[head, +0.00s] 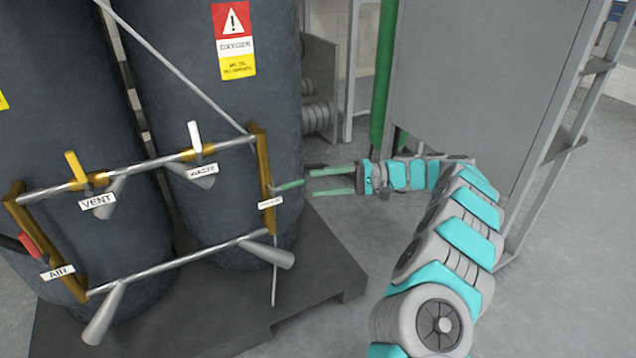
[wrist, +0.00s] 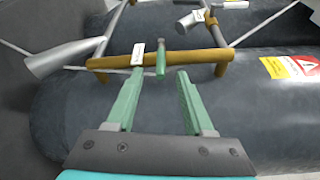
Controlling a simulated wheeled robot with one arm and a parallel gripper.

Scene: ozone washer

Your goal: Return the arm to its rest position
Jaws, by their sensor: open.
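My arm reaches from the lower right of the head view and bends left toward the piping. My gripper (head: 312,182) is open, with its two green fingers apart and nothing between them. Its tips are close to a small green valve handle (head: 289,184) on the right brass upright (head: 264,170) of the pipe frame. In the wrist view the open gripper (wrist: 160,80) shows the green handle (wrist: 160,58) just beyond the fingertips, nearer the left finger. I cannot tell whether that finger touches the handle or its white label.
Dark tanks (head: 225,110) stand behind the pipe frame on a dark base (head: 320,275). The frame carries yellow (head: 76,167), white (head: 195,137) and red (head: 30,246) handles. A large grey cabinet (head: 480,75) stands behind my arm, near a green pipe (head: 384,75). Open floor (head: 575,250) lies at right.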

